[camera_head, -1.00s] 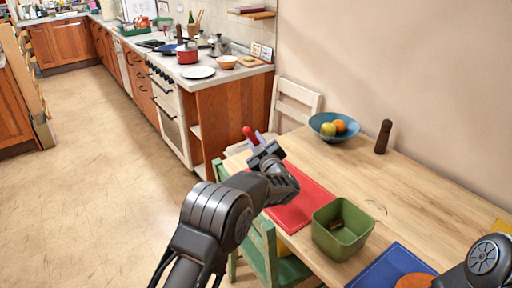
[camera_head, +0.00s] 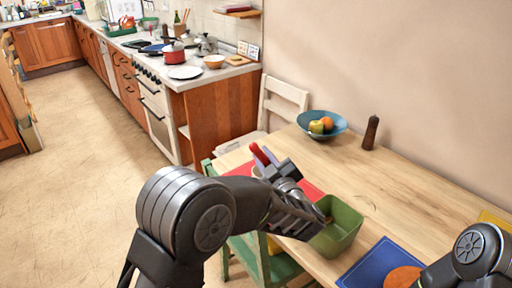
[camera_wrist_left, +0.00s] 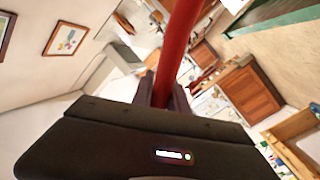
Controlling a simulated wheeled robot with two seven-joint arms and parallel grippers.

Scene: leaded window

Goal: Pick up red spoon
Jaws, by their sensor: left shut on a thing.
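The red spoon (camera_head: 259,154) is up in my left gripper (camera_head: 268,164), over the far left part of the table near the red mat. In the left wrist view the red spoon (camera_wrist_left: 178,45) runs up from between the dark fingers to the top edge. My left gripper is shut on it; the fingertips are mostly hidden by the wrist in the head view. My right arm shows only as a dark joint at the lower right of the head view; its gripper is out of view.
A green square bin (camera_head: 343,222) stands on the wooden table (camera_head: 400,200) beside my left arm. A red mat (camera_head: 236,169) lies partly under the arm. A blue bowl with fruit (camera_head: 303,118), a dark pepper mill (camera_head: 371,132) and a blue mat (camera_head: 362,265) are on the table.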

